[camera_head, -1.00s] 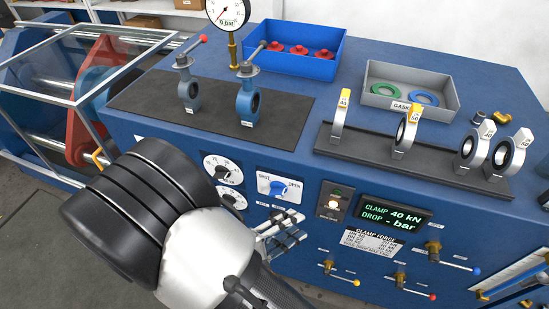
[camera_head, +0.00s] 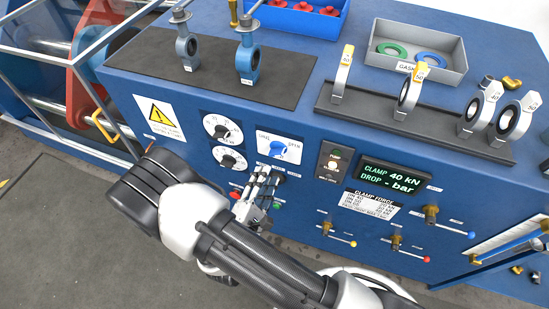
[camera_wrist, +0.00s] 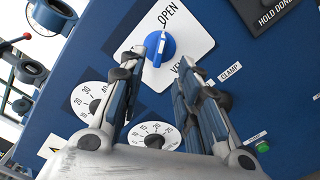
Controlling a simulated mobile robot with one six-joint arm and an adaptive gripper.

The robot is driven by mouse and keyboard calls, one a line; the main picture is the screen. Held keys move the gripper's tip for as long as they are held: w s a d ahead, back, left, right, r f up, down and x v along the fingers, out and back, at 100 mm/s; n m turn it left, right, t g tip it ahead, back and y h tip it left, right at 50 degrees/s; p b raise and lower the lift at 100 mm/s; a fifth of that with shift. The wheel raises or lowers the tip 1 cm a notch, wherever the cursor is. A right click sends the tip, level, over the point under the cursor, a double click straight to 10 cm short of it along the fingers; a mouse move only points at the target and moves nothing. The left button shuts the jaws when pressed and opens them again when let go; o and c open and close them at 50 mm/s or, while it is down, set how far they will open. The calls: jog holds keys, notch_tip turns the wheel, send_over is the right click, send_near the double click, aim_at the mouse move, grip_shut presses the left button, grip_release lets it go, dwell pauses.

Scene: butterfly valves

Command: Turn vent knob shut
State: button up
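The vent knob (camera_head: 279,149) is blue and sits on a white plate on the front of the blue bench, with OPEN at the plate's right. In the wrist view the knob (camera_wrist: 160,48) shows a white stripe, below the word OPEN; which end is its pointer I cannot tell. My gripper (camera_head: 266,178) is just below the knob in the head view. In the wrist view my gripper (camera_wrist: 157,64) is open, its fingertips apart on either side of the knob's lower edge. I see no contact with the knob.
Two round dials (camera_head: 222,128) (camera_head: 232,160) sit left of the knob. A lit display (camera_head: 393,176) is to its right. Several small levers (camera_head: 430,215) stick out lower right. A green button (camera_wrist: 262,147) is right of my fingers in the wrist view.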

aim_at(276, 156)
jog(key=x, duration=0.8)
jog(key=shift+w+b, duration=0.1)
jog(key=shift+b, duration=0.3)
grip_shut()
